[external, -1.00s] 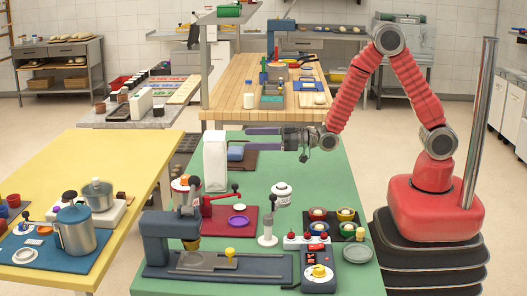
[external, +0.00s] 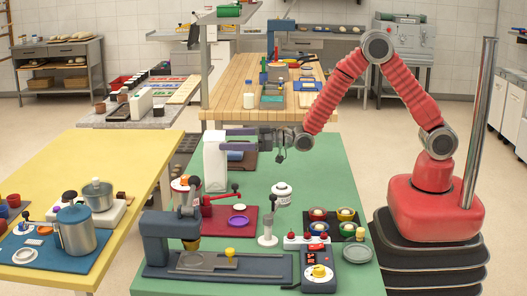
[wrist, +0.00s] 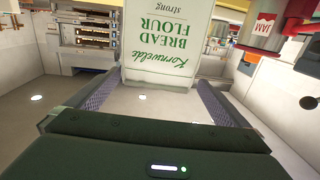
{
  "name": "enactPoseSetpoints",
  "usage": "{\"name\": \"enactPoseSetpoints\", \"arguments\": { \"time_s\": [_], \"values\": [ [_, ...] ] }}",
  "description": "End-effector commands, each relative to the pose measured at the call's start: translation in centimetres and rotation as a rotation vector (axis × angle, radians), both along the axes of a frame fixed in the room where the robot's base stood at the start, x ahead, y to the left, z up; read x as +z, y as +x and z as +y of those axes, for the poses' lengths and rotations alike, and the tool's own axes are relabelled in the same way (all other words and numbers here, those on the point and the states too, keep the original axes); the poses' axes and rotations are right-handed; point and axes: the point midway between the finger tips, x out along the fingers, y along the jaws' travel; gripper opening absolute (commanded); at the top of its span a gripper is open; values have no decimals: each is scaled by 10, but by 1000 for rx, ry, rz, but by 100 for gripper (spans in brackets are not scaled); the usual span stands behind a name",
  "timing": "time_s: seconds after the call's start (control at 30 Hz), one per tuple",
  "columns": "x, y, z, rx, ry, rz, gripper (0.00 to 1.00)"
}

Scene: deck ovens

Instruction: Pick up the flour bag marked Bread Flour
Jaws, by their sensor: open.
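The flour bag (external: 214,168) is a tall white bag standing upright on the green table (external: 330,178). In the wrist view the bag (wrist: 167,45) shows green print reading "Bread Flour", upside down in the picture. My gripper (external: 238,139) is level with the bag's upper part and comes from its right, with its fingers reaching to the bag. In the wrist view my gripper (wrist: 150,95) is open, with one finger toward each side of the bag's near end. A gap shows between the palm and the bag. Whether the fingers touch the bag cannot be told.
A red mat (external: 225,222), a white canister (external: 282,194) and a dark blue press (external: 165,238) stand nearer the front.

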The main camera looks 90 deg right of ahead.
Motion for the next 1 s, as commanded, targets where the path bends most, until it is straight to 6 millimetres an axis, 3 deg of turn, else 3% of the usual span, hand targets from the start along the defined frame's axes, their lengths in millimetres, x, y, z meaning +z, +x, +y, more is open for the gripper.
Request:
{"name": "enactPoseSetpoints", "arguments": {
  "time_s": [0.43,0.8,1.0],
  "values": [
    [1,6,0,0,0,-2,100],
    [3,47,0,0,-1,-1,100],
    [3,54,0,0,0,0,100]
  ]
}}
